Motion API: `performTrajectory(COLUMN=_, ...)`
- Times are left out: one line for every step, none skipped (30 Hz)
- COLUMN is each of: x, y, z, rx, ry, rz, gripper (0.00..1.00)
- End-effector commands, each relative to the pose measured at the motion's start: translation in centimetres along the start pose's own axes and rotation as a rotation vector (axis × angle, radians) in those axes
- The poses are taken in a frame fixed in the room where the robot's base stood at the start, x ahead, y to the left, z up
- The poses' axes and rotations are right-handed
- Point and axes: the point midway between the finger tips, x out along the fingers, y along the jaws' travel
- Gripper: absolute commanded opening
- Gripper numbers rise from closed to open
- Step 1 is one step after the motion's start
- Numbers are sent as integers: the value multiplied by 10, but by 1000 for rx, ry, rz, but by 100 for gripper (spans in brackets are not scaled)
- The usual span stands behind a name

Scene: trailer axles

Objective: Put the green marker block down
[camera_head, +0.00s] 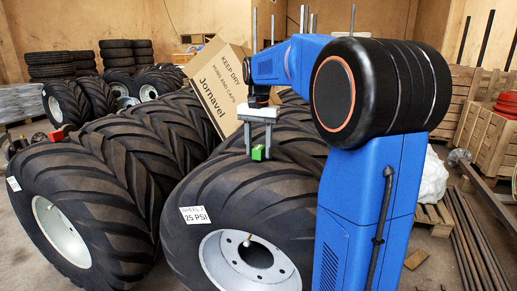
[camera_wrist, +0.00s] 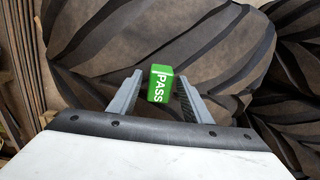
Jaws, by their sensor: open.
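The green marker block (camera_head: 258,153) rests on top of the tread of the near tyre (camera_head: 235,190), which carries a "WHEEL 2 25 PSI" label. In the wrist view the block (camera_wrist: 161,84) shows white "PASS" lettering and lies between the fingertips. My gripper (camera_head: 258,148) points down at the block from above.
Another large labelled tyre (camera_head: 90,205) stands at left, close beside the near one. A tilted cardboard box (camera_head: 216,85) marked "Jornavel" is just behind my gripper. Stacked tyres (camera_head: 50,66) stand at the back left. Wooden crates (camera_head: 488,135) and long bars (camera_head: 470,235) are at right.

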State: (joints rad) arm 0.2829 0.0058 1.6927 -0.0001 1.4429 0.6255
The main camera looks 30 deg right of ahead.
Motion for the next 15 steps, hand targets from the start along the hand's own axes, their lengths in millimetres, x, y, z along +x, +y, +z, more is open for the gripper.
performTrajectory(x=-1, y=0, z=0, rx=0, ry=0, rz=0, gripper=45)
performTrajectory(x=-2, y=0, z=0, rx=0, ry=0, rz=0, gripper=45)
performTrajectory(x=-4, y=0, z=0, rx=0, ry=0, rz=0, gripper=45)
performTrajectory(x=-7, y=0, z=0, rx=0, ry=0, rz=0, gripper=45)
performTrajectory(x=-10, y=0, z=0, rx=0, ry=1, rz=-1, gripper=45)
performTrajectory(x=-15, y=0, z=-1, rx=0, ry=2, rz=-1, gripper=45)
performTrajectory(x=-19, y=0, z=-1, rx=0, ry=2, rz=-2, gripper=45)
performTrajectory(x=-24, y=0, z=0, rx=0, ry=2, rz=-1, gripper=45)
performTrajectory(x=-31, y=0, z=-1, rx=0, ry=3, rz=-2, gripper=45)
performTrajectory(x=-37, y=0, z=-1, rx=0, ry=2, rz=-2, gripper=45)
performTrajectory(x=-43, y=0, z=-1, rx=0, ry=2, rz=-2, gripper=45)
performTrajectory(x=-51, y=0, z=-1, rx=0, ry=3, rz=-2, gripper=45)
performTrajectory(x=-57, y=0, z=0, rx=0, ry=2, rz=-2, gripper=45)
performTrajectory(x=-63, y=-1, z=-1, rx=0, ry=3, rz=-2, gripper=45)
performTrajectory(x=-71, y=0, z=0, rx=0, ry=2, rz=-2, gripper=45)
